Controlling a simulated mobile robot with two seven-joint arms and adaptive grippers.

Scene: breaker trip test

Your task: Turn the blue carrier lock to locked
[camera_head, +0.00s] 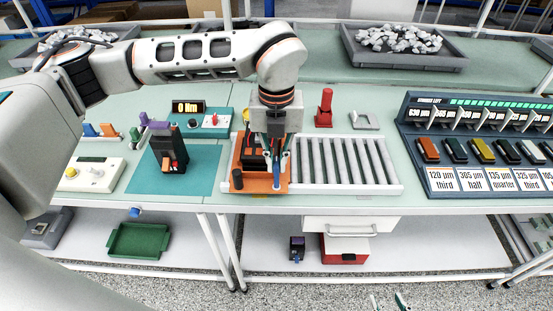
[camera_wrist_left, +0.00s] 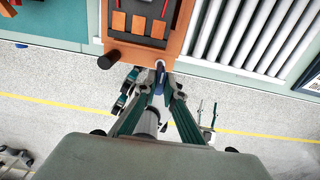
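The orange carrier (camera_head: 250,187) sits at the left end of the roller track and holds a black breaker; it also shows in the wrist view (camera_wrist_left: 120,30). The blue carrier lock (camera_wrist_left: 158,84) is at the carrier's near edge, right of a black knob (camera_wrist_left: 108,60). My left gripper (camera_head: 277,168) points down at that edge. Its fingers (camera_wrist_left: 160,88) stand on both sides of the lock, close to it; whether they press on it I cannot tell. My right gripper (camera_head: 389,302) barely shows at the bottom of the head view, its fingertips apart and empty.
The roller track (camera_head: 345,163) lies right of the carrier. A black device (camera_head: 170,155) stands on a teal mat (camera_head: 205,160) at left. A red-handled tool (camera_head: 325,108) and a rack of coloured blocks (camera_head: 480,150) are further right. A drawer (camera_head: 350,225) is below the table edge.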

